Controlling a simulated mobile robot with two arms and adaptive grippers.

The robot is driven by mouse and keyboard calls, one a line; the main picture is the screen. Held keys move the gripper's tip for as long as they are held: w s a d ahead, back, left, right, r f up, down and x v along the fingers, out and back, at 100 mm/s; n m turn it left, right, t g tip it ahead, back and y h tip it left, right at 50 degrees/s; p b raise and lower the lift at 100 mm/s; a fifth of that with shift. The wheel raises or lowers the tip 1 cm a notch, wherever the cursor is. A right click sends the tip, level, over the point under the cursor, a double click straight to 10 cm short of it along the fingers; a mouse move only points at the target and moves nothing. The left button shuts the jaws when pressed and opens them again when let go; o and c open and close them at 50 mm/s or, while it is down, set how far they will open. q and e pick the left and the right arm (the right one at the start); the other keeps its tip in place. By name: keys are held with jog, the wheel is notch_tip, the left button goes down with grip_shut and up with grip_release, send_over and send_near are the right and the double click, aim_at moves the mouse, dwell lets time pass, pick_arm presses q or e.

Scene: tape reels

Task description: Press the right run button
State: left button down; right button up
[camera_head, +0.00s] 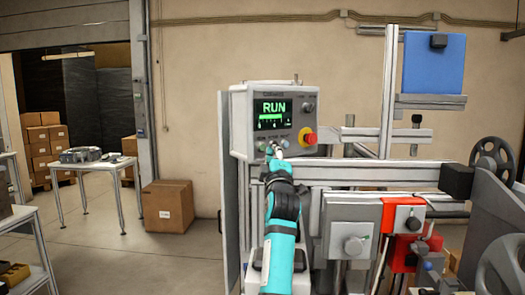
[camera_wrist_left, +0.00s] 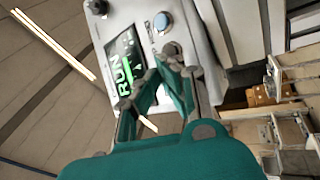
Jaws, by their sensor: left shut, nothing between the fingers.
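The control box (camera_head: 240,125) stands upright with its screen (camera_head: 271,113) lit, showing "RUN" in green. A row of small round buttons (camera_head: 261,146) sits under the screen. My left gripper (camera_head: 276,147) is shut and empty, with its fingertips at this row, hiding part of it. In the left wrist view the left gripper (camera_wrist_left: 168,62) points at the panel next to the screen (camera_wrist_left: 126,64). I cannot tell whether the fingertips touch a button.
Machine rails (camera_head: 370,172) run to the right. A cardboard box (camera_head: 168,205) and a table (camera_head: 85,166) stand left, with free floor around them.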

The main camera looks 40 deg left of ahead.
pick_arm(q)
jog(key=d, duration=0.1)
jog(key=s+d+b, duration=0.1)
jog(key=d, duration=0.2)
jog(key=shift+s, duration=0.25)
dwell(0.6)
